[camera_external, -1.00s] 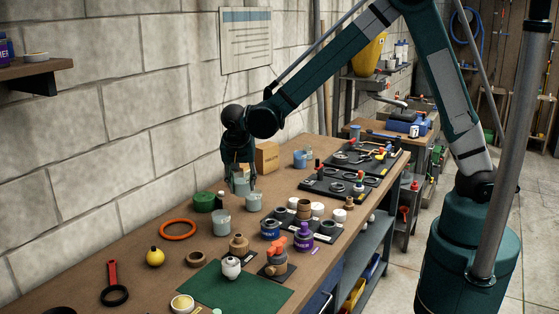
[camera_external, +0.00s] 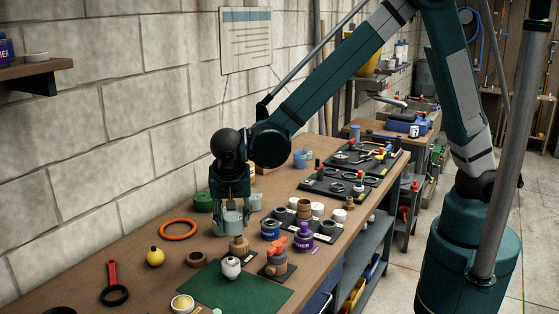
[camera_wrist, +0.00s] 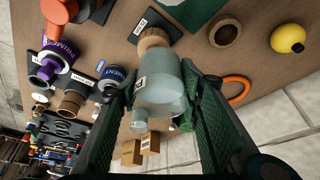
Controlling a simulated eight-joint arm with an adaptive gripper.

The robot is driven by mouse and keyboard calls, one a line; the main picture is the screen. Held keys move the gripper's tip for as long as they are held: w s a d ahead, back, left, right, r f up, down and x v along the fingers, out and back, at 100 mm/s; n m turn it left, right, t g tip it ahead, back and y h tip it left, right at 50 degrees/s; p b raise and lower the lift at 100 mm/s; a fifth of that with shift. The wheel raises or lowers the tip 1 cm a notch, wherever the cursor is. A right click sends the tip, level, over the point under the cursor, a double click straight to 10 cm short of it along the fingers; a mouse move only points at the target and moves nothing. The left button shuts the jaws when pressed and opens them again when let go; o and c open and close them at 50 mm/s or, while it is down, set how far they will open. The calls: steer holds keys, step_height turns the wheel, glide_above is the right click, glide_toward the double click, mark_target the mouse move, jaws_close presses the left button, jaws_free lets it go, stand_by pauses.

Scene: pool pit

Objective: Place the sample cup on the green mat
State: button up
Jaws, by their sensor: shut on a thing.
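The sample cup, a translucent grey-white cup (camera_external: 232,220), is between the fingers of my gripper (camera_external: 232,226), which is shut on it. It looks held above the bench, behind the green mat (camera_external: 197,290). In the wrist view the cup (camera_wrist: 160,88) fills the middle, with a small label on its side, between the green fingers of my gripper (camera_wrist: 163,97). The mat shows as a dark green strip (camera_wrist: 188,10) at the top of that view.
A wooden bottle-shaped piece (camera_external: 239,246) stands just in front of the held cup. A wooden ring (camera_external: 196,259), an orange ring (camera_external: 178,229) and a yellow ball (camera_external: 155,257) lie left. An orange-topped piece (camera_external: 277,259) is right of the mat. The mat's left part is bare.

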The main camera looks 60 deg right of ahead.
steer(key=s+a+n, duration=0.1)
steer(key=s+a, duration=1.3)
steer(key=s, duration=0.3)
steer(key=shift+a+r+n+t, duration=0.15)
steer(key=shift+a+n+t, duration=0.15)
steer(key=shift+a, duration=0.1)
steer(key=shift+f, duration=3.15)
steer(key=shift+f+b, duration=0.3)
steer(key=shift+f, duration=1.55)
steer(key=shift+f, duration=0.15)
steer(key=o, duration=0.6)
steer(key=shift+c, duration=0.2)
steer(key=o, duration=0.4)
steer(key=shift+o, duration=0.2)
